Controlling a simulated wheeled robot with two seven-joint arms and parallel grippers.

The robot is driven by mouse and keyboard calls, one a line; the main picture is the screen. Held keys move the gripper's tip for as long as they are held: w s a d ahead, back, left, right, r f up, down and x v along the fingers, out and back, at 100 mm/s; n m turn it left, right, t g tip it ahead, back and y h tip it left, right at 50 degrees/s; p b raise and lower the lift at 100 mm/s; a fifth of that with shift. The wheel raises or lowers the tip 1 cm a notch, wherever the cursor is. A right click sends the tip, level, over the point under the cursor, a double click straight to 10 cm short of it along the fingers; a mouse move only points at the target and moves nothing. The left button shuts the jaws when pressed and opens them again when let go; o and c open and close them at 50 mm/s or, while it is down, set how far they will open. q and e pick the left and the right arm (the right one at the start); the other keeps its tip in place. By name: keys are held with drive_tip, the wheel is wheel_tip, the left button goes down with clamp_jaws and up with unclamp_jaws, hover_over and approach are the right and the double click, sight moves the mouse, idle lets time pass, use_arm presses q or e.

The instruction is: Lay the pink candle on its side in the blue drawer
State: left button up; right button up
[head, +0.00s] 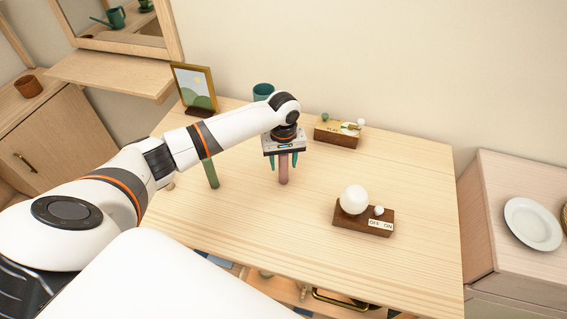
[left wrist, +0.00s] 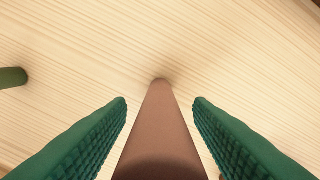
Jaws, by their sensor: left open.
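The pink candle (head: 284,174) stands upright on the light wood table, below my left gripper (head: 284,162) in the head view. The gripper points down with its teal fingers on either side of the candle, open. In the left wrist view the candle (left wrist: 161,135) runs up between the two fingers (left wrist: 160,108), with a gap visible on each side near the tips. A blue surface (head: 220,262) shows below the table's front edge, partly hidden by my arm; I cannot tell if it is the blue drawer. My right gripper is not in view.
A green candle (head: 211,173) stands left of the pink one. A wooden block with a white ball and OFF/ON label (head: 364,222) sits to the right. A picture frame (head: 195,88), teal cup (head: 263,92) and another block (head: 337,133) stand at the back.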

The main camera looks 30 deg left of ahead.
use_arm(q)
wheel_tip(320, 180, up, 11)
drive_tip(key=shift+r+b, duration=0.1)
drive_tip(key=shift+b, duration=0.45)
